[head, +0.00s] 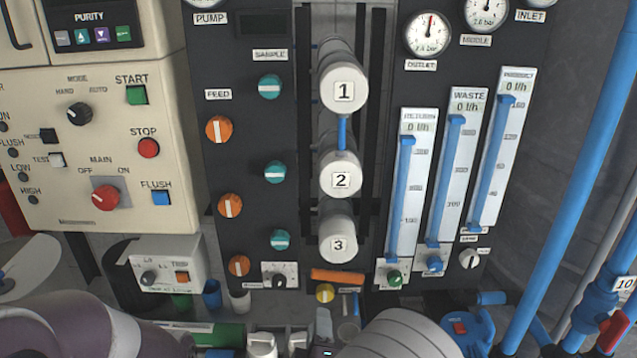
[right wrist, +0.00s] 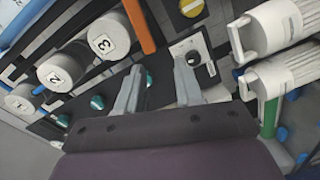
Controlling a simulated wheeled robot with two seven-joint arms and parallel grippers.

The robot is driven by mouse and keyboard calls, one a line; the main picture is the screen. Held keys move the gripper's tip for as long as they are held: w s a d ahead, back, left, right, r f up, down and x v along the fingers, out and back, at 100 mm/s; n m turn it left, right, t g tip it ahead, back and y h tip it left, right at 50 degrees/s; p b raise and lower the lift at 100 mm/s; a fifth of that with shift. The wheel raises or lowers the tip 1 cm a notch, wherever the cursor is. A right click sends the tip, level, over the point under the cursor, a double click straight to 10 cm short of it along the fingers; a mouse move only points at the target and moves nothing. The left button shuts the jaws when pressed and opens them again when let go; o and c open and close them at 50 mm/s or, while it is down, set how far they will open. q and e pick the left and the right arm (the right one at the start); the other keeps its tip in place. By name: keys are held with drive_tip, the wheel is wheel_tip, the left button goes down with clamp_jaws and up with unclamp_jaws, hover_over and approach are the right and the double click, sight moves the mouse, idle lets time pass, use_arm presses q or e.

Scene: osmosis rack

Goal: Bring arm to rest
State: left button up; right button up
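My right gripper (right wrist: 158,64) shows in the right wrist view with its two grey fingers apart and nothing between them. The fingers point toward the dark valve panel, near the teal knobs and the small white dial box (right wrist: 192,58). I cannot tell whether the fingertips touch anything. In the head view, parts of my arms cover the bottom edge, and the fingers are hard to make out there. My left gripper is not in view.
A control box (head: 110,150) with switches stands at the left. White cylinders numbered 1 (head: 343,90), 2 (head: 340,177) and 3 (head: 337,243) stick out mid-panel. Flow meters and a blue pipe (head: 575,170) are to the right. White housings (right wrist: 280,75) stand close beside my right gripper.

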drive_tip(key=s+f+m+g+y+p, duration=0.1)
drive_tip(key=s+f+m+g+y, duration=0.1)
drive_tip(key=s+f+m+g, duration=0.6)
drive_tip(key=s+d+r+m+g+h+p, duration=0.1)
drive_tip(key=s+d+r+m+g, duration=0.2)
drive_tip(key=d, duration=0.6)
drive_tip(key=s+d+r+m+g+h+p, duration=0.1)
drive_tip(key=s+d+r+m+g+p, duration=0.1)
drive_tip(key=d, duration=0.7)
wheel_tip(320, 180, up, 3)
drive_tip(key=s+m+g, duration=0.1)
drive_tip(key=g, duration=0.1)
drive_tip(key=shift+s+g, duration=0.25)
drive_tip(key=shift+g, duration=0.15)
drive_tip(key=shift+d, duration=0.1)
